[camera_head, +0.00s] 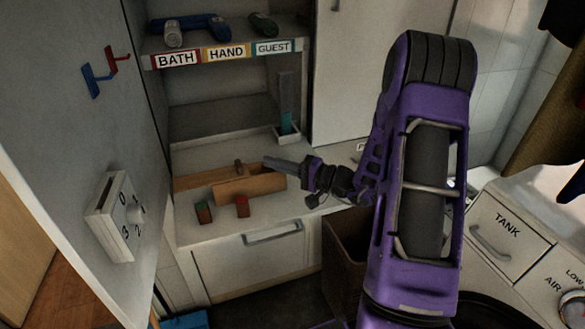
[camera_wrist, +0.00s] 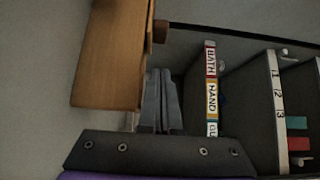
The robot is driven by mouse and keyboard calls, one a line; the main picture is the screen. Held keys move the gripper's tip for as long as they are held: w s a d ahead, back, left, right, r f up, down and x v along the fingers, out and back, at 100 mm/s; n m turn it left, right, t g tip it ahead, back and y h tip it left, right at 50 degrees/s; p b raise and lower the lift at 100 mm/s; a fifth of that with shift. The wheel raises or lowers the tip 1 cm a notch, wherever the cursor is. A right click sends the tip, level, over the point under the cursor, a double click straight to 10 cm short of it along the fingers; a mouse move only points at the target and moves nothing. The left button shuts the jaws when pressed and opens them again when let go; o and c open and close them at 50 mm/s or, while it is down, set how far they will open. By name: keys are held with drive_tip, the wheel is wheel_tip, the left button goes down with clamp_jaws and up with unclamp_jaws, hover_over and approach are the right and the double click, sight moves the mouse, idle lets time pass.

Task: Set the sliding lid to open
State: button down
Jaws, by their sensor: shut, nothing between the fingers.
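A wooden box (camera_head: 262,186) stands on the counter below the labelled shelves. A small round knob (camera_head: 239,165) rises at its top, and a thinner wooden part (camera_head: 197,179) extends to the left. I cannot tell clearly where the sliding lid ends and the box begins. My gripper (camera_head: 268,162) is shut and empty at the right end of the box, close to its top and right of the knob. In the wrist view, the wood (camera_wrist: 108,55) fills the upper left with the knob (camera_wrist: 160,31) on its side; the closed fingers (camera_wrist: 160,88) point towards it. Contact cannot be told.
A red-and-green block (camera_head: 241,206) and another block (camera_head: 203,212) stand in front of the box. A small white-rimmed holder (camera_head: 287,132) is behind my gripper. A drawer handle (camera_head: 272,233) is below the counter.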

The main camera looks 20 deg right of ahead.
sight(247, 173)
drive_tip(key=shift+w+a, duration=0.15)
drive_tip(key=shift+a, duration=1)
drive_tip(key=shift+w+a, duration=0.15)
drive_tip(key=shift+a, duration=1)
drive_tip(key=shift+a+f+b, duration=0.15)
drive_tip(key=shift+a+b, duration=0.7)
drive_tip(key=shift+a, duration=0.45)
drive_tip(key=shift+d, duration=0.15)
